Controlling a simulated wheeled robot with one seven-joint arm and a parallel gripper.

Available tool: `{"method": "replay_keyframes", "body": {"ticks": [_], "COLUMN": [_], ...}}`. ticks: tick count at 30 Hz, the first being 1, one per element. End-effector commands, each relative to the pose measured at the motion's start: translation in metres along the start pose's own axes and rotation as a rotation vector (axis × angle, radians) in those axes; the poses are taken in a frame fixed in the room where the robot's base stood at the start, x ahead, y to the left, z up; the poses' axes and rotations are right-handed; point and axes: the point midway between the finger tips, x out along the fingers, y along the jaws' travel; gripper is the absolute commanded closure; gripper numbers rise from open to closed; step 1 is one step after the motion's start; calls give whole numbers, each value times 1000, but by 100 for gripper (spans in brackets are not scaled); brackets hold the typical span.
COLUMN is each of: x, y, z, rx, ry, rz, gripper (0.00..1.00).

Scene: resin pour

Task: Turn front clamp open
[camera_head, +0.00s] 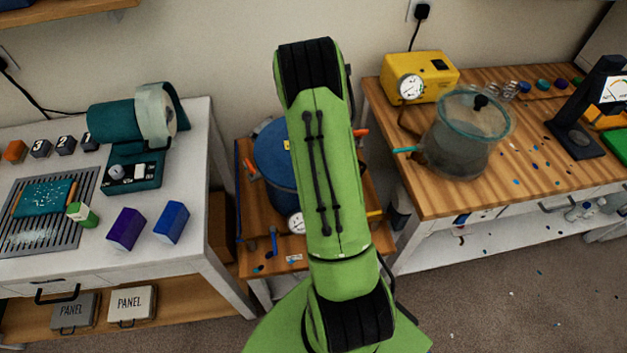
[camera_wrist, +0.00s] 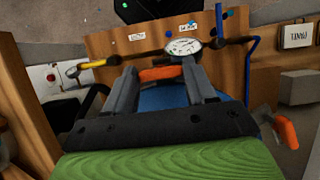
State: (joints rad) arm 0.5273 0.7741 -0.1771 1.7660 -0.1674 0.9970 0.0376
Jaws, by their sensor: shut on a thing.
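The blue pressure pot (camera_head: 275,160) stands on a low wooden stand, partly hidden by my green arm. In the wrist view, the orange handle of the front clamp (camera_wrist: 161,74) lies crosswise between my gripper's two dark fingers (camera_wrist: 160,68), beside the pot's round gauge (camera_wrist: 183,46). My gripper is shut on this handle. The blue lid (camera_wrist: 162,97) shows below it. Another orange clamp handle (camera_wrist: 285,130) is at the right of the wrist view. The head view shows side clamps at left (camera_head: 249,167) and right (camera_head: 360,132); my arm hides the front clamp and gripper there.
A yellow-handled valve (camera_wrist: 92,63) and a blue hose (camera_wrist: 252,35) stick out near the gauge. A white-topped bench (camera_head: 190,240) stands left of the pot. A wooden bench (camera_head: 440,203) with a clear chamber (camera_head: 462,140) and yellow pump (camera_head: 425,75) stands right.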

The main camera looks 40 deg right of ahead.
Motion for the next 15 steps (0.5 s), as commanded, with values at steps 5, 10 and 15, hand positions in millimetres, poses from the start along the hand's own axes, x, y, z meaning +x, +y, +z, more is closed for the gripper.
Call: {"method": "replay_keyframes", "body": {"ticks": [5,10,15], "x": [-1,-1,0], "y": [0,0,0], "z": [-1,-1,-1], "rx": [-11,-11,-11], "ry": [4,4,3], "rz": [4,4,3], "gripper": [75,75,36]}}
